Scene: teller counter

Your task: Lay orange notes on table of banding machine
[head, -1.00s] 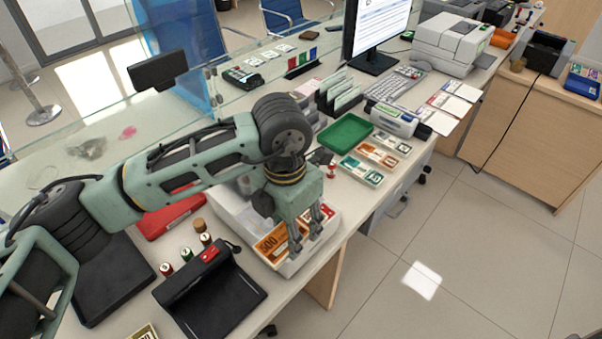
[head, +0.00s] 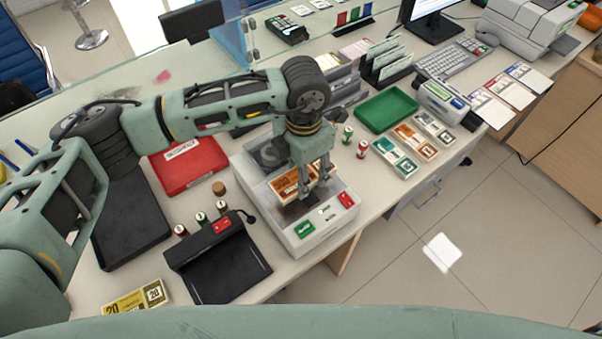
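The orange notes (head: 288,186) are a banded bundle over the white banding machine (head: 262,215). My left gripper (head: 318,192) points down at the right end of the bundle, with its fingers around it. The bundle appears to be held just above the machine's dark table; whether its underside touches cannot be told. My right gripper is not in view.
A black device (head: 220,265) with coin-like rolls behind it stands left of the machine. A red tray (head: 188,165) is behind. A green tray (head: 386,109) and sorted notes (head: 397,164) lie to the right. Yellow notes (head: 137,298) lie at the front left.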

